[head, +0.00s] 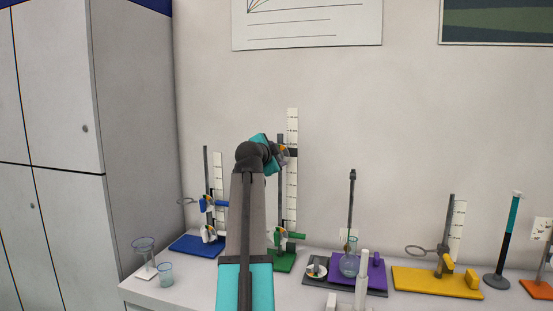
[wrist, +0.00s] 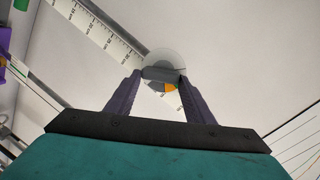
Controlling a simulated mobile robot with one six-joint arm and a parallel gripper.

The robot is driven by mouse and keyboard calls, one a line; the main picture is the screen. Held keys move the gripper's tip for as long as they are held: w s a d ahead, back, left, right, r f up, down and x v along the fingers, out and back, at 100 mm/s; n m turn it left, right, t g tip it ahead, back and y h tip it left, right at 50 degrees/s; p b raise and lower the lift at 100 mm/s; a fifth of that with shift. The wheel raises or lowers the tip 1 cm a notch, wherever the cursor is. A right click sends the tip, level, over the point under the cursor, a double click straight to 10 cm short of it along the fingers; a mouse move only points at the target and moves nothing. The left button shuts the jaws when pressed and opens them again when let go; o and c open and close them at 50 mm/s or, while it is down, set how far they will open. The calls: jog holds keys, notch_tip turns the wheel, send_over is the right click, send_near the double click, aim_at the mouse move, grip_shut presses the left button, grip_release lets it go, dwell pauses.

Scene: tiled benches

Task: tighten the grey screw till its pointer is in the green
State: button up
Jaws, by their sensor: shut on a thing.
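The grey screw (wrist: 162,73) shows in the wrist view as a dark grey bar in front of a pale round dial (wrist: 165,57). My gripper (wrist: 163,77) is shut on the bar, one finger at each end. An orange patch (wrist: 169,87) shows just below the bar. I cannot make out a green part of the dial or where the pointer stands. In the head view my gripper (head: 283,155) is high on the tall stand with the green base (head: 283,262), beside its white scale (head: 292,190). My arm hides part of this stand, and the screw is too small to tell there.
A blue stand (head: 195,245) is left of my arm, with a glass beaker (head: 166,275) in front. To the right are a purple stand (head: 372,270) with a flask (head: 349,262) and a yellow stand (head: 430,282). The wall behind is close; the air above the right-hand stands is clear.

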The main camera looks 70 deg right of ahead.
jog(key=shift+f, duration=0.2)
jog(key=shift+s+f+m+b, duration=0.1)
jog(key=shift+m+b, duration=0.5)
jog(key=shift+b, duration=0.2)
jog(key=shift+m+b, duration=0.3)
jog(key=shift+m, duration=0.1)
jog(key=shift+t+b, duration=0.3)
jog(key=shift+t, duration=0.1)
jog(key=shift+s+f+m+b, duration=0.1)
jog(key=shift+m+b, duration=0.45)
jog(key=shift+m, duration=0.15)
jog(key=shift+m+t, duration=0.3)
jog(key=shift+m, duration=0.1)
